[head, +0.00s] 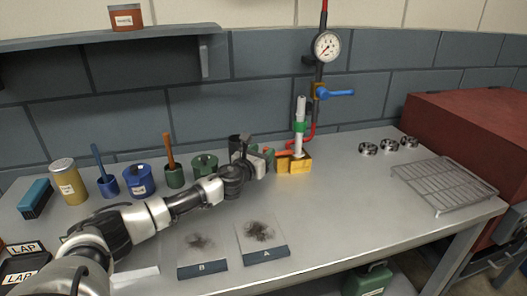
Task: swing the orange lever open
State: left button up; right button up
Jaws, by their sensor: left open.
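The orange lever (283,152) shows as a thin orange strip near the foot of the white and green upright piece, above the yellow block (295,165). My left gripper (262,155) is at the lever's left end and is open. The gripper and a dark casing part (236,145) behind it hide part of the lever. I cannot tell whether the fingers touch the lever. My right gripper is not in view.
A pressure gauge (326,46) and a blue valve handle (338,93) are on the pipe behind. Several pots and cans stand at the left. Papers A (262,235) and B (203,245) lie in front. A wire rack (440,183) and metal rings are at the right.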

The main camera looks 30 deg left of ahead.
pick_arm(q)
jog(key=shift+w, duration=0.55)
